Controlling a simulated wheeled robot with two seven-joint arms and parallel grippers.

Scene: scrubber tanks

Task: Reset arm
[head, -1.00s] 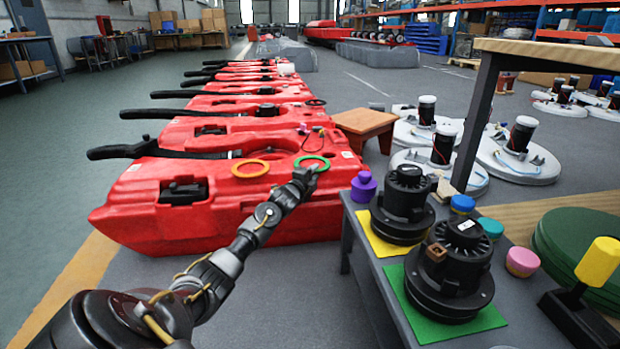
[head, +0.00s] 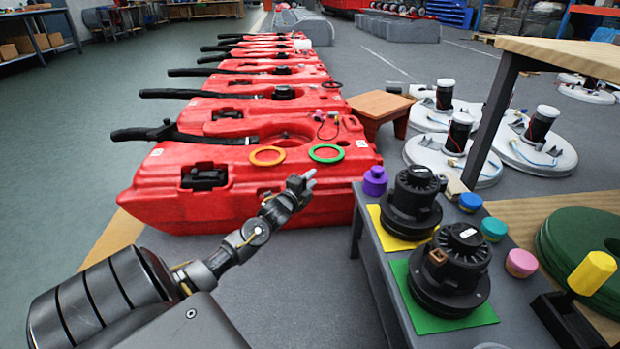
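My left arm comes in from the lower left, and its gripper (head: 303,183) hangs in front of the nearest red tank (head: 240,185). Its fingers point up and right; they are small, and I cannot tell whether they are open or shut. Nothing shows in them. An orange ring (head: 267,156) and a green ring (head: 327,153) lie side by side on top of that tank, beyond the gripper and apart from it. My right gripper is not in view.
A grey bench at the right holds two black motors (head: 411,204) on a yellow and a green sheet, with several coloured caps and a purple cap (head: 375,181). A brown stool (head: 382,108) and white discs stand behind. Grey floor (head: 290,275) between arm and bench is clear.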

